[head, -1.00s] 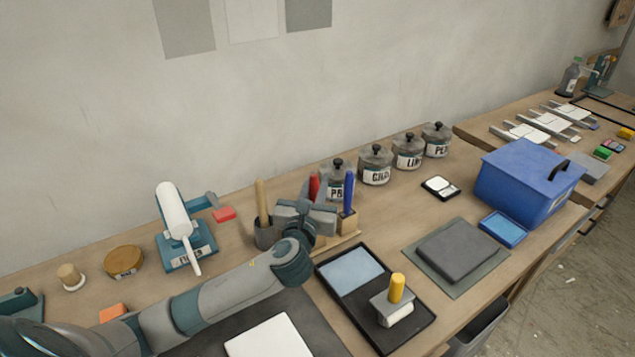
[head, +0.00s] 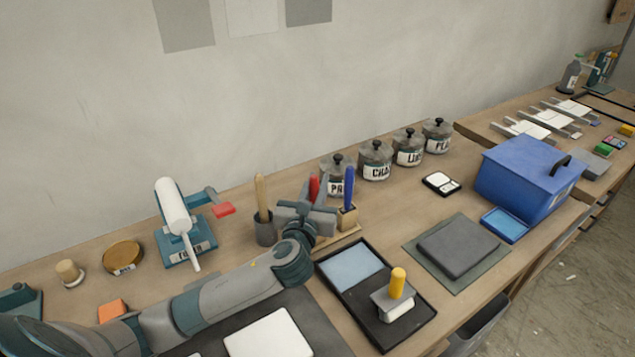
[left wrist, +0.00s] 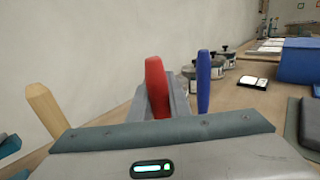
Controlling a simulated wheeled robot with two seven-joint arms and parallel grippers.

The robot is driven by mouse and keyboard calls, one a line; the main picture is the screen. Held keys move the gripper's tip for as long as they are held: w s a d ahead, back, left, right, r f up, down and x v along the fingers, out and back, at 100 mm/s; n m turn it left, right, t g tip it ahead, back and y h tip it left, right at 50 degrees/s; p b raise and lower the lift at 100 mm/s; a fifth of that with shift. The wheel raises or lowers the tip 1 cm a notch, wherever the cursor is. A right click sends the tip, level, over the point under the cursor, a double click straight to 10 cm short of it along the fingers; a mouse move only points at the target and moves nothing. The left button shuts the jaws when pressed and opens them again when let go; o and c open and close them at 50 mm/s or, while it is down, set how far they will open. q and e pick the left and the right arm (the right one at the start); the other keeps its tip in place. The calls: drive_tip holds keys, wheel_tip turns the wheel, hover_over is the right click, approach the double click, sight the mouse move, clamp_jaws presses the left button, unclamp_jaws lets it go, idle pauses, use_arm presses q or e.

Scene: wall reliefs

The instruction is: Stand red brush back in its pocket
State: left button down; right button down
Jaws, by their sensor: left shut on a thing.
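The red brush (head: 314,187) shows only its handle, upright or nearly so, at the wooden brush block (head: 347,216). It also stands in the middle of the left wrist view (left wrist: 156,86). My left gripper (head: 322,190) is shut on the red handle. A grey finger (left wrist: 178,97) shows beside it in the left wrist view. The blue brush (head: 349,187) stands upright in the block just right of it, also seen in the left wrist view (left wrist: 203,82). The red brush's lower end and its pocket are hidden behind my gripper. My right gripper is not in view.
A grey cup (head: 264,230) with a wooden-handled tool stands close left. Several lidded jars (head: 376,164) line the back. A black tray (head: 400,327) with a yellow-handled stamp lies in front right. A blue box (head: 525,180) stands farther right.

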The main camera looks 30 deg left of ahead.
use_arm(q)
drive_tip(key=shift+f, duration=0.4)
drive_tip(key=shift+d+f+b, duration=0.2)
drive_tip(key=shift+f+b, duration=0.15)
